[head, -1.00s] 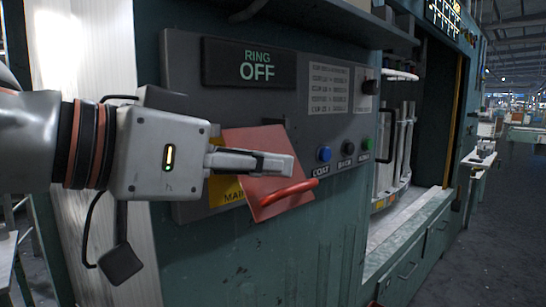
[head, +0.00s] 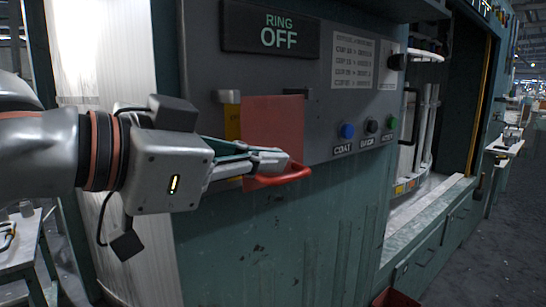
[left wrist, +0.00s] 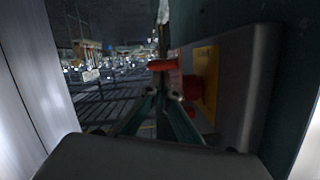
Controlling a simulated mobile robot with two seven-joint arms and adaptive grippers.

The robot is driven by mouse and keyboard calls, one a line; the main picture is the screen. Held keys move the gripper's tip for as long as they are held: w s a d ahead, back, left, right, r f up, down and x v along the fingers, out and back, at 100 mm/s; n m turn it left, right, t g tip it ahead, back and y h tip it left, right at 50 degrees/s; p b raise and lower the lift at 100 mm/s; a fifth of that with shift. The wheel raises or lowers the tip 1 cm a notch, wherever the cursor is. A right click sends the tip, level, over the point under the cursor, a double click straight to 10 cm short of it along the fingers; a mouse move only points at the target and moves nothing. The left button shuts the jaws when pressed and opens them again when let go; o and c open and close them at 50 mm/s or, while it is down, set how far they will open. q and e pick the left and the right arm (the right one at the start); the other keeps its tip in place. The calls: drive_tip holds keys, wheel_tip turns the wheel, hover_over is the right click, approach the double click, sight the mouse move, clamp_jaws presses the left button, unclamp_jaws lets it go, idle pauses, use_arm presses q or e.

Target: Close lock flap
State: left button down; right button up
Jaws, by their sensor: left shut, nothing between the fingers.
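The lock flap is a flat red plate (head: 272,125) with a red bar handle (head: 284,178) along its lower edge. It stands upright in front of the grey control panel and covers part of a yellow label. How far it stands off the panel is hard to tell. My left gripper (head: 280,162) is shut and empty, its fingertips over the flap's lower part, just above the handle. Contact cannot be told. In the left wrist view the fingertips (left wrist: 165,95) are close beside red parts, with the red handle (left wrist: 163,65) beyond them. My right gripper is not in view.
The grey panel (head: 205,75) carries a "RING OFF" display (head: 280,30). A blue button (head: 347,130), a black one and a green one (head: 392,122) sit right of the flap. An open cabinet bay with a ledge (head: 430,215) lies further right. A bench stands at lower left.

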use_arm(q)
drive_tip(key=shift+w+a+m, duration=0.15)
drive_tip(key=shift+w+m, duration=0.05)
drive_tip(key=shift+m, duration=0.1)
drive_tip(key=shift+f, duration=0.1)
idle(0.4)
